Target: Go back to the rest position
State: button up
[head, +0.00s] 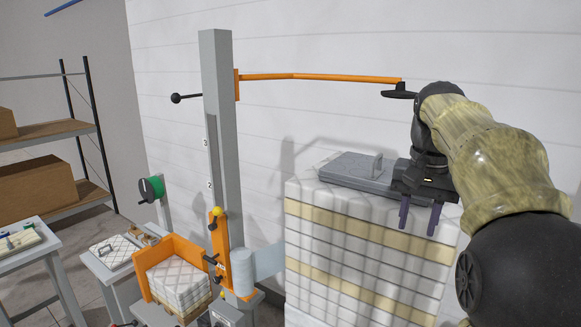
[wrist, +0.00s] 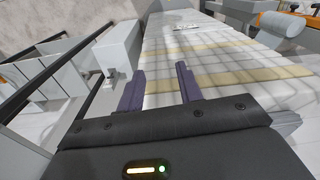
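My gripper (head: 420,217) hangs at the right of the head view, in front of the upper right part of a tall block wrapped in white quilted cloth with tan bands (head: 350,250). Its two purple fingers point down and stand apart with nothing between them. In the wrist view my gripper (wrist: 158,82) also shows its fingers spread and empty, with the banded block (wrist: 220,62) beyond them. I cannot tell the exact gap between the fingers and the block.
A grey plate with a handle (head: 350,171) lies on top of the block, close to my gripper. An orange boom (head: 320,77) reaches from a grey column (head: 217,130) toward my arm. An orange-sided tray (head: 148,283), side tables (head: 38,247) and a shelf (head: 45,130) stand left.

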notch_tip(320, 180, down, 12)
jog(key=a+n+b, duration=0.1)
jog(key=a+b, duration=0.1)
jog(key=b, duration=0.1)
jog(key=s+a+f+n+b, duration=0.1)
jog(key=s+a+f+b, duration=0.1)
jog(key=f, duration=0.8)
jog(key=s+a+f+n+t+b, duration=0.1)
jog(key=s+f+b, duration=0.3)
jog(key=f, duration=0.6)
jog(key=s+a+f+n+t+b, duration=0.1)
jog(key=s+a+f+n+b, duration=0.1)
jog(key=s+f, duration=0.4)
notch_tip(320, 180, down, 4)
jog(key=shift+s+a+f+n+b, duration=0.25)
jog(key=shift+s+a+n+b, duration=0.1)
jog(key=shift+a+b, duration=0.2)
jog(key=shift+d, duration=0.1)
